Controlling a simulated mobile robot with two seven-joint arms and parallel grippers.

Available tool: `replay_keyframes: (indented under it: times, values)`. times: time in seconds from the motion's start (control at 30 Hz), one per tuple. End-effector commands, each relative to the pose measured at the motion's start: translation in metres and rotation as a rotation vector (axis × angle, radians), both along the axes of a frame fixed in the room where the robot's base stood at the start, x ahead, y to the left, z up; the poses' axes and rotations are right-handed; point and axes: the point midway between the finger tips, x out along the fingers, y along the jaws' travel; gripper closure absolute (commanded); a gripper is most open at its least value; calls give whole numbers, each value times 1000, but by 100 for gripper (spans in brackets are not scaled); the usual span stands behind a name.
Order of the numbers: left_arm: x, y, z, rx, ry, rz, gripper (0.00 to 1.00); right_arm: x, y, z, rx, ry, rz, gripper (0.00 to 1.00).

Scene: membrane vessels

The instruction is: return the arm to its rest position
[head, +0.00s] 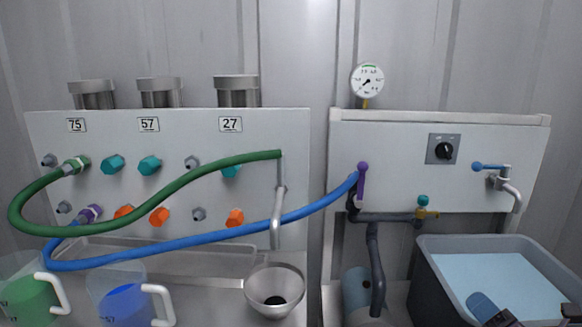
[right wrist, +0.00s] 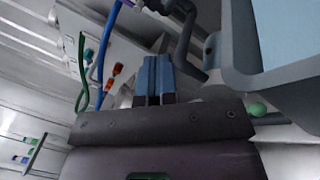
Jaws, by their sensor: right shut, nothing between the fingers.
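My right gripper (head: 481,302) shows at the lower right of the head view, in front of the grey basin (head: 425,285). Only its blue fingertips and part of the dark wrist are in the picture. In the right wrist view its two blue fingers (right wrist: 154,78) stand side by side, shut and empty. The basin's wall is at the upper right of that view. My left gripper is in neither view.
A green hose (head: 150,205) and a blue hose (head: 210,239) hang before the left panel (head: 265,125). A funnel (head: 275,285) and two jugs, green (head: 30,300) and blue (head: 125,305), stand below. The right panel (head: 390,150) carries a gauge (head: 367,80) and a tap (head: 505,185).

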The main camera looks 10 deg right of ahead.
Motion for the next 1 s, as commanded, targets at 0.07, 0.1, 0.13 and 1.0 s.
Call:
replay_keyframes:
  times: [0.07,0.1,0.13,1.0]
  values:
    - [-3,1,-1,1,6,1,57,-18,8,-28,254,91,-11,100]
    - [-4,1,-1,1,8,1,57,-27,12,-42,381,137,-20,100]
    - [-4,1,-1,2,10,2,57,-34,16,-52,478,169,-29,100]
    - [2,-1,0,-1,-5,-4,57,-277,144,-201,2025,583,-629,100]
